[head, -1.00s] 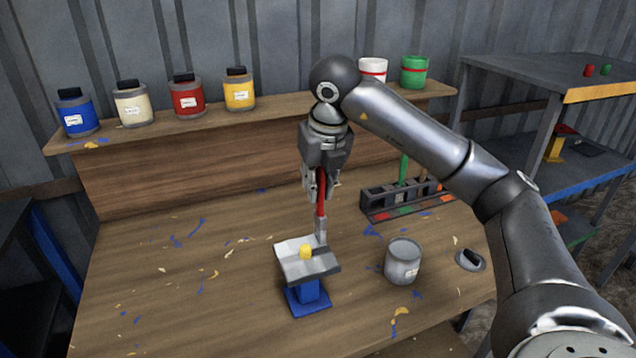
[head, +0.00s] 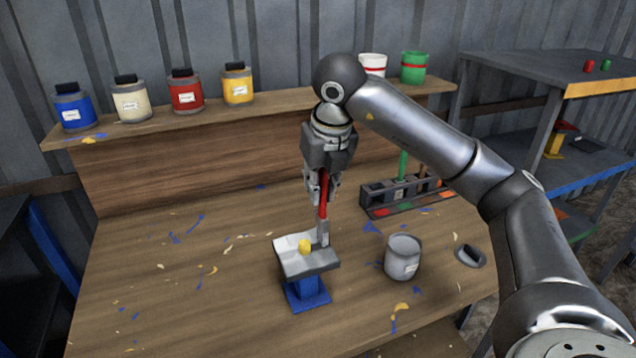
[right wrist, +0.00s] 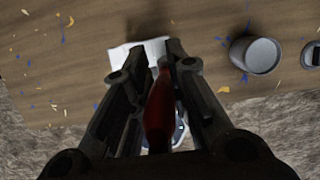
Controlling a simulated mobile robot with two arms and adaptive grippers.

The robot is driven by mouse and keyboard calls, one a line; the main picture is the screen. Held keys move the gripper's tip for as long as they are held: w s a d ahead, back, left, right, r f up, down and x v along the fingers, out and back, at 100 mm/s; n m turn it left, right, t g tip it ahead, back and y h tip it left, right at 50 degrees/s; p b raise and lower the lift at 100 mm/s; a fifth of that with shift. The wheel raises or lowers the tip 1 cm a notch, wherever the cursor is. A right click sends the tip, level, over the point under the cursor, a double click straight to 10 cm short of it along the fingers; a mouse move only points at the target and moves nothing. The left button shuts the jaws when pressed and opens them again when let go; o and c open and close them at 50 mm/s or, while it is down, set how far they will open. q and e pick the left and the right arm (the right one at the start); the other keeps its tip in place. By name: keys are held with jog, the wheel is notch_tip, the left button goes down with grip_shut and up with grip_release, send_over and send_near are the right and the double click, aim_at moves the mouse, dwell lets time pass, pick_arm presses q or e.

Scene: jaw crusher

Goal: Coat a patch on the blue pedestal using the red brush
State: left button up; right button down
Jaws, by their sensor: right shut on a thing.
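My right gripper (head: 322,190) is shut on the red brush (head: 323,199), which points down. The brush's tip is at the plate's back right edge; I cannot tell whether it touches. In the right wrist view the red handle (right wrist: 158,112) runs between the fingers, and part of the pale plate (right wrist: 122,52) shows beyond them. My left gripper is not in view.
An open grey can (head: 403,258) stands right of the pedestal, with a dark-handled lid (head: 470,256) beside it. A brush rack (head: 388,192) with a green brush (head: 403,165) stands behind. Several paint jars line the back shelf (head: 230,111). The bench's left side (head: 150,265) is free apart from paint flecks.

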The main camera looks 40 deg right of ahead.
aim_at(325, 205)
jog(key=shift+s+a+f+b, duration=0.1)
jog(key=shift+s+a+b, duration=0.15)
jog(key=shift+s, duration=0.55)
jog(key=shift+s+a+f+b, duration=0.1)
jog(key=shift+s+b, duration=0.15)
jog(key=shift+s, duration=0.5)
jog(key=shift+w+d+r+p, duration=0.15)
jog(key=shift+w+p, duration=0.15)
jog(key=shift+w, duration=0.35)
jog(key=shift+w+d+p, duration=0.15)
jog(key=shift+w+p, duration=0.1)
jog(key=shift+w, duration=0.4)
jog(key=shift+w+d, duration=0.25)
jog(key=shift+w, duration=0.75)
jog(key=shift+p, duration=0.3)
notch_tip(325, 205, up, 5)
jog(key=p, duration=0.4)
